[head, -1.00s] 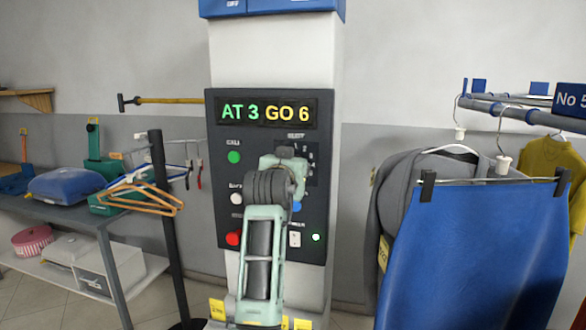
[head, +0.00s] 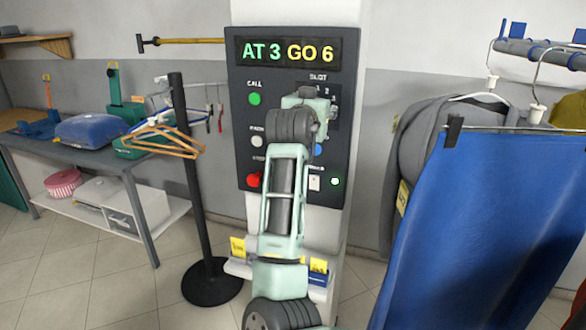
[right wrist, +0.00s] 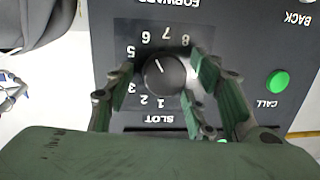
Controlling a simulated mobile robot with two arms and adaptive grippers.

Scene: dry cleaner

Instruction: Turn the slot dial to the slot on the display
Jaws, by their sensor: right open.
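The display (head: 290,52) on the dark control panel (head: 240,150) reads "AT 3 GO 6". In the right wrist view the panel appears upside down, and the round black slot dial (right wrist: 165,82) sits among printed slot numbers. Its white line slants up-left, toward the 6 (right wrist: 146,37). My left gripper is not in view.
The green call button (right wrist: 277,81) is beside the dial. The red button (head: 254,179) is lower on the panel. A black post (head: 190,190) with hangers stands left. A blue garment (head: 480,220) hangs close on the right. Tiled floor is clear at lower left.

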